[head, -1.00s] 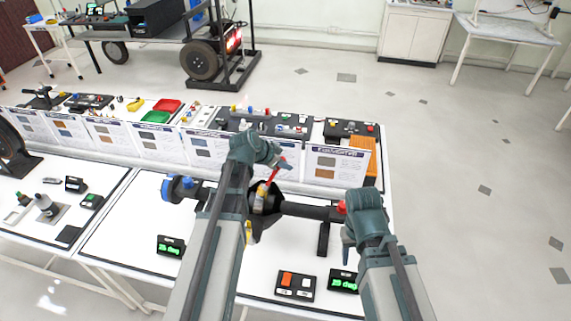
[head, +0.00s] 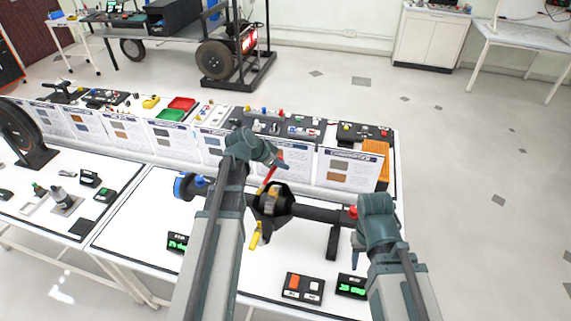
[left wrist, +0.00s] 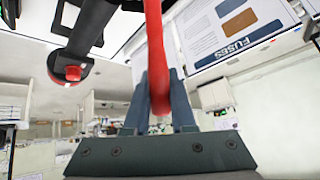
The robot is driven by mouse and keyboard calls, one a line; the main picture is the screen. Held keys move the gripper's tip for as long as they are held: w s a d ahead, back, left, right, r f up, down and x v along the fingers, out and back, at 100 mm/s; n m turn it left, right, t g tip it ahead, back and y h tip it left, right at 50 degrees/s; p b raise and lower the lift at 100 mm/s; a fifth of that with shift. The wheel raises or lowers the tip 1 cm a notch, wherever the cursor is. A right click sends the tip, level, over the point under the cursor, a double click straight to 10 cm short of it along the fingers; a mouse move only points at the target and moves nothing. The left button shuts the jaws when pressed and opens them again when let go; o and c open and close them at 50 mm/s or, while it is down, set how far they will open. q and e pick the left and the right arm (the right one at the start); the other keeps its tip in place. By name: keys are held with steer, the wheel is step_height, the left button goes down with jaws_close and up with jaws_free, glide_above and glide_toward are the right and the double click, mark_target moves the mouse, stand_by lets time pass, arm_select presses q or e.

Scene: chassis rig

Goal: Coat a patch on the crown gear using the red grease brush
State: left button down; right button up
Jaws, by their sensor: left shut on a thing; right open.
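My left gripper (head: 275,159) is shut on the red grease brush (head: 268,177), just above the black axle housing (head: 284,192). In the left wrist view the brush's red handle (left wrist: 155,45) runs between the gripper's two fingers (left wrist: 158,105). The brush points down toward the housing's opening, where the metallic crown gear (head: 271,199) shows. The bristle end is too small to tell whether it touches the gear. My right gripper (head: 357,255) is open and empty, over the table to the right of the housing.
The axle's black tube (head: 318,213) runs right to a red end (head: 353,211); a blue hub (head: 186,187) is at left. A yellow part (head: 257,235) hangs below the housing. A switch box (head: 303,288) and displays sit in front. Upright cards (head: 350,168) stand behind.

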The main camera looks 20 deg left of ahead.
arm_select(q)
steer(key=d, duration=0.2)
steer(key=w+d, duration=0.1)
steer(key=d, duration=0.2)
steer(key=shift+d, duration=0.3)
stand_by(0.8)
steer(key=shift+w+a, duration=0.1)
steer(key=shift+a+f, duration=0.1)
steer(key=shift+a, duration=1.35)
steer(key=shift+s+a, duration=0.25)
steer(key=shift+a, duration=1)
